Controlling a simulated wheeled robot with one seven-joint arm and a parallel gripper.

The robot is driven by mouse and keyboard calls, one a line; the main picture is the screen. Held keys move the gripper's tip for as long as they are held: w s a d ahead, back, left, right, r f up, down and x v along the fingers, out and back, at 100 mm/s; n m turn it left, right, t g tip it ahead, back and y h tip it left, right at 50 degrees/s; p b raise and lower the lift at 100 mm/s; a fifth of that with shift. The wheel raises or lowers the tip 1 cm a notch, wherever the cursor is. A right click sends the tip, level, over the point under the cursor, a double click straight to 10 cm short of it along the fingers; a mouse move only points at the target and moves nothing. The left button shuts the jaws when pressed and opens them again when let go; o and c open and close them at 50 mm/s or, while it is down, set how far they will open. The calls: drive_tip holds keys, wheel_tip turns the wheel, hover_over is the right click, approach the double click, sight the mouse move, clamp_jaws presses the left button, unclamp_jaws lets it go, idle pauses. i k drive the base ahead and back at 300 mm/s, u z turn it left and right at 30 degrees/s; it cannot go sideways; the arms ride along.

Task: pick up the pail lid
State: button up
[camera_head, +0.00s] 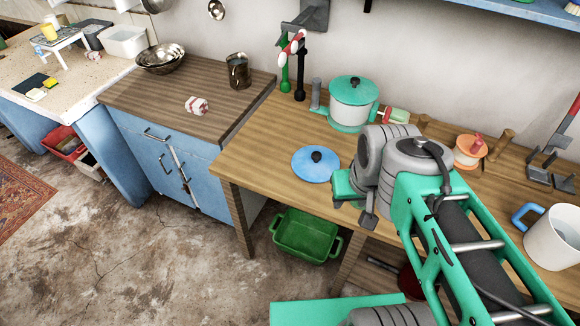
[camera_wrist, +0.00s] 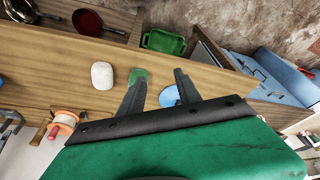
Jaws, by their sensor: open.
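The pail lid, a round blue disc with a dark knob (camera_head: 316,164), lies flat on the wooden worktop near its front left edge. Part of it shows in the wrist view (camera_wrist: 169,97), behind and between my fingers. My gripper (camera_wrist: 160,73) is open, its two dark fingers apart with nothing visibly held between them. In the head view my arm's end is just right of the lid, and the fingers are mostly hidden by the wrist. I cannot tell the height of the fingers over the worktop.
A teal-lidded pot (camera_head: 352,102) stands behind the lid. A white mug-like pail with a blue handle (camera_head: 555,236) is at the right. A white rounded object (camera_wrist: 102,75) lies near my fingers. A green tub (camera_head: 305,237) sits below. The worktop left of the lid is clear.

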sight(314, 164)
drive_tip(key=z, duration=1.1)
drive_tip(key=k, duration=1.35)
drive_tip(key=u, duration=1.5)
drive_tip(key=i, duration=0.6)
drive_tip(key=u, duration=0.7)
drive_tip(key=i, duration=0.9)
drive_tip(key=z, duration=0.85)
drive_tip(key=i, duration=0.6)
drive_tip(key=z, duration=0.6)
